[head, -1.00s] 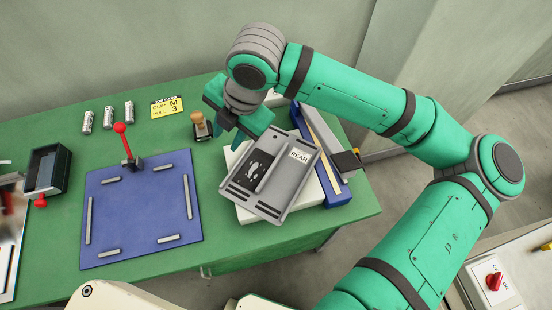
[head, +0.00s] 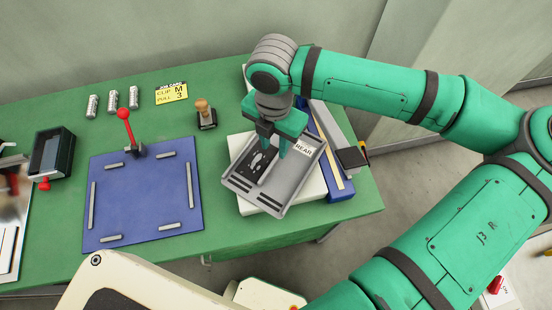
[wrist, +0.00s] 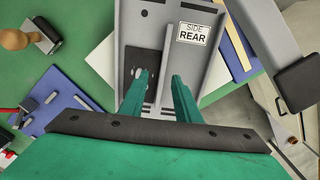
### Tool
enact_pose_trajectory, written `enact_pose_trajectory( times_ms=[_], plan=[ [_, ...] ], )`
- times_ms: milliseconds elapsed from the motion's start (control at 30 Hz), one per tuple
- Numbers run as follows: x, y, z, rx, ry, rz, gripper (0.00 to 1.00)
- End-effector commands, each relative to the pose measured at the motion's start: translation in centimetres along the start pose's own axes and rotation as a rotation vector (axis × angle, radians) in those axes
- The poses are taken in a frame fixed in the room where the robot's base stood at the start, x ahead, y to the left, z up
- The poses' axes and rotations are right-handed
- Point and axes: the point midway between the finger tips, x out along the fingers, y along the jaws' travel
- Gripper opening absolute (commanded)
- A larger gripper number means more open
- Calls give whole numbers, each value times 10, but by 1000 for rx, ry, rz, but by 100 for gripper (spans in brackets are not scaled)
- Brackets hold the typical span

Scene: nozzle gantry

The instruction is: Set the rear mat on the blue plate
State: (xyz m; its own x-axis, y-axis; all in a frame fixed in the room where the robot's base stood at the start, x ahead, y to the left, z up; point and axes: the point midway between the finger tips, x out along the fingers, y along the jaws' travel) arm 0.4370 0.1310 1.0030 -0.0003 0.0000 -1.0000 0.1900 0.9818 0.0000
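The rear mat (head: 276,196) is a grey tray-like piece with a black patch and a white REAR label. It lies on a white block (head: 314,182) at the right of the green table. My gripper (head: 273,152) is over the mat, pointing down. In the wrist view its two teal fingers (wrist: 160,76) are apart, one on each side of the mat's raised middle rib; I cannot tell if they touch it. The blue plate (head: 142,200) lies flat to the left, with grey strips along its edges and a red-knobbed lever (head: 127,130) at its back edge.
A wooden-handled stamp (head: 205,115) stands behind, between plate and mat. A blue tray (head: 335,160) sits right of the mat. Several silver cylinders (head: 113,99), a yellow card (head: 171,93) and a dark box (head: 51,154) are at the back and left.

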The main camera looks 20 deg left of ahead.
Motion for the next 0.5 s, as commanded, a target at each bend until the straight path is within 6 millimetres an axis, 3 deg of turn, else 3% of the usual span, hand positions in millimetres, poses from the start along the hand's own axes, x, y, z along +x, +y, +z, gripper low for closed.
enact_pose_trajectory(
  times_ms=[300, 500],
  plan=[
    [41, -5, -1, 1, 0, -1, 30],
    [46, -5, 0, 1, -1, 0, 30]
  ],
)
